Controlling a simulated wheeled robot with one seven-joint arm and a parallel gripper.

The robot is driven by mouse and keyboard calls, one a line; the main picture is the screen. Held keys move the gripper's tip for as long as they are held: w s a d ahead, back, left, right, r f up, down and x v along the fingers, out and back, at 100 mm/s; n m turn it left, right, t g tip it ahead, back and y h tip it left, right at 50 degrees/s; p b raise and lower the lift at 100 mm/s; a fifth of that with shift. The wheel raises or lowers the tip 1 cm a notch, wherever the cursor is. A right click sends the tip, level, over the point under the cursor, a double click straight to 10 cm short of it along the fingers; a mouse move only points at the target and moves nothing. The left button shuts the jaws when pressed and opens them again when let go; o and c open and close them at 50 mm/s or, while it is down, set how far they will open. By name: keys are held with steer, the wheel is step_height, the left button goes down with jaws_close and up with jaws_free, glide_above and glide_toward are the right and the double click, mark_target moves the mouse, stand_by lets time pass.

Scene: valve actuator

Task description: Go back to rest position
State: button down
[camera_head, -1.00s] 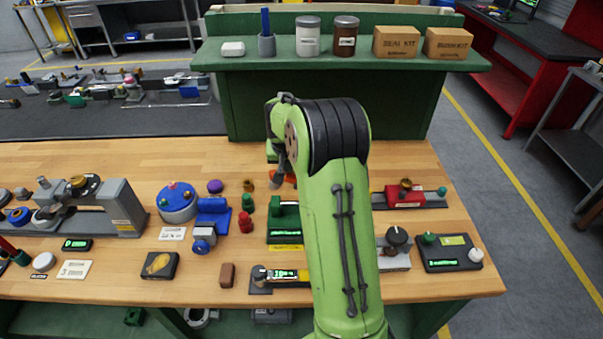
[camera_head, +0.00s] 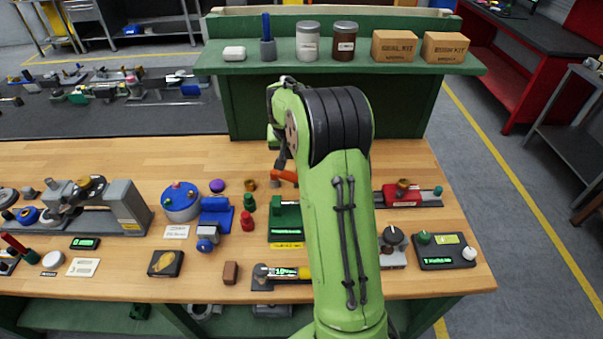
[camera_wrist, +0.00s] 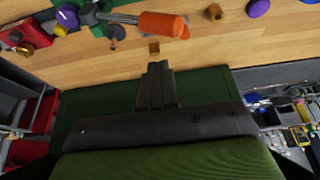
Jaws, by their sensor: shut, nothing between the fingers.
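My gripper (camera_wrist: 157,85) shows in the wrist view with its dark fingers together and nothing between them. It is above the bench and apart from the objects there.
The wooden bench (camera_head: 130,160) carries several fixtures, including a blue round valve actuator (camera_head: 181,203) and a red block (camera_head: 402,196). A green shelf (camera_head: 225,66) at the back holds jars and boxes. The bench's back left strip is clear.

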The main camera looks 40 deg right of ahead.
steer(key=shift+r+p, duration=0.3)
steer(key=shift+r, duration=0.4)
steer(key=shift+f, duration=0.1)
steer(key=s+a+r+n+t+y+b, duration=0.1)
steer(key=s+a+r+n, duration=0.1)
steer(key=s+a+r, duration=0.5)
steer(key=s+a+r+n+b, duration=0.1)
steer(key=s+a+r+n, duration=0.15)
steer(key=s+a, duration=0.45)
steer(key=s+a+f+n+y+b, duration=0.1)
steer(key=s+a, duration=0.3)
steer(key=s, duration=0.3)
steer(key=s+a+f+n+t, duration=0.1)
steer(key=s+a+n, duration=0.1)
steer(key=s+a, duration=0.3)
steer(key=s, duration=0.3)
steer(key=shift+s+y+b, duration=0.15)
steer(key=shift+y+b, duration=0.2)
steer(key=shift+y, duration=0.05)
steer(key=shift+d+f, duration=0.1)
